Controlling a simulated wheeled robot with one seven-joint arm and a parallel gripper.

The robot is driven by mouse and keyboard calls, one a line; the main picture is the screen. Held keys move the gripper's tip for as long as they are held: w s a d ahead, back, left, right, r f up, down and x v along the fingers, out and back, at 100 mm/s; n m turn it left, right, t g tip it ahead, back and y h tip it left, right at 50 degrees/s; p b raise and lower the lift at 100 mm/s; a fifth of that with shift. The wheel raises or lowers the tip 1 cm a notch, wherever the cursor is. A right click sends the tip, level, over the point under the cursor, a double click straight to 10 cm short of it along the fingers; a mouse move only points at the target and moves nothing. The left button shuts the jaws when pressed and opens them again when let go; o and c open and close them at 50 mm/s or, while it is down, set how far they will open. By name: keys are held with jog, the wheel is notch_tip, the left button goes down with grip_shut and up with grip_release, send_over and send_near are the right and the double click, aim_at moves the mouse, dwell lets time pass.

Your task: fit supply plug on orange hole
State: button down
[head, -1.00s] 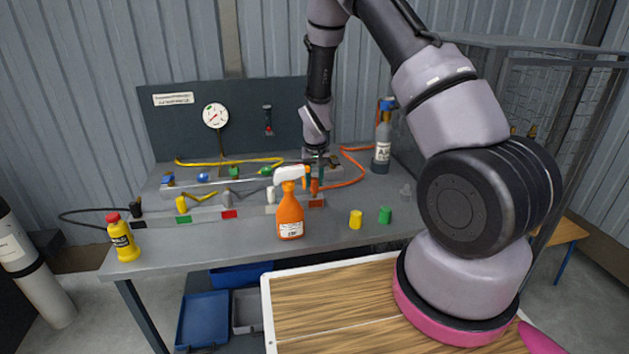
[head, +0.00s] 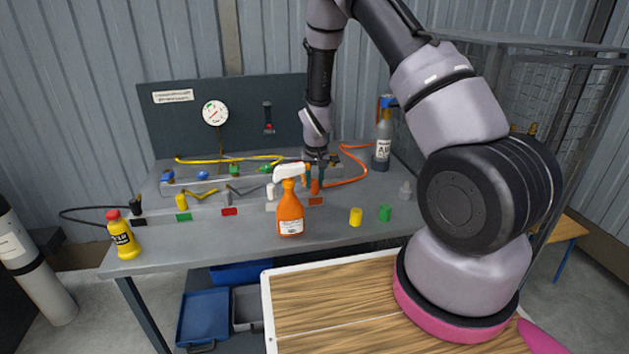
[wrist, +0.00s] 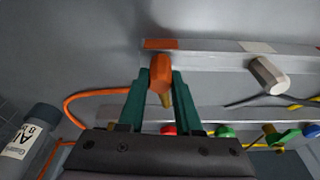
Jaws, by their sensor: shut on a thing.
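An orange plug (wrist: 160,72) with a brass tip sits between the teal fingers of my gripper (wrist: 160,85) in the wrist view. My gripper is shut on it. In the head view my gripper (head: 320,170) points down over the right end of the bench fixture, and the orange plug (head: 314,186) shows below it. The plug is close to the orange label (wrist: 162,44) on the front rail (wrist: 210,58). I cannot tell whether it touches the rail. The orange hole itself is not clearly visible. An orange hose (head: 352,178) curves beside the gripper.
A white plug (wrist: 268,75) is beside the gripper. The rear rail (head: 215,182) carries coloured fittings. An orange spray bottle (head: 290,212) stands in front. Yellow (head: 355,216) and green (head: 385,213) cylinders and a grey gas bottle (head: 383,140) stand to the right.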

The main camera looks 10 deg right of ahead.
jog(key=c, duration=0.5)
grip_release()
jog(key=s+d+r+m+t+y, duration=0.1)
jog(key=s+r, duration=0.3)
jog(key=r, duration=0.7)
jog(key=s+d+r, duration=0.1)
jog(key=s+r, duration=0.2)
jog(key=r, duration=0.8)
jog(key=s+d+r+m+t+y, duration=0.15)
jog(key=s+r, duration=0.25)
jog(key=r, duration=0.7)
jog(key=s+r, duration=0.3)
jog(key=s, duration=0.3)
jog(key=s+d+r+t, duration=0.1)
jog(key=s+r, duration=0.3)
jog(key=s, duration=0.2)
jog(key=s+d+r+t, duration=0.1)
jog(key=s+r, duration=0.2)
jog(key=s, duration=0.4)
jog(key=shift+d+r+m, duration=0.15)
jog(key=shift+r+m, duration=0.2)
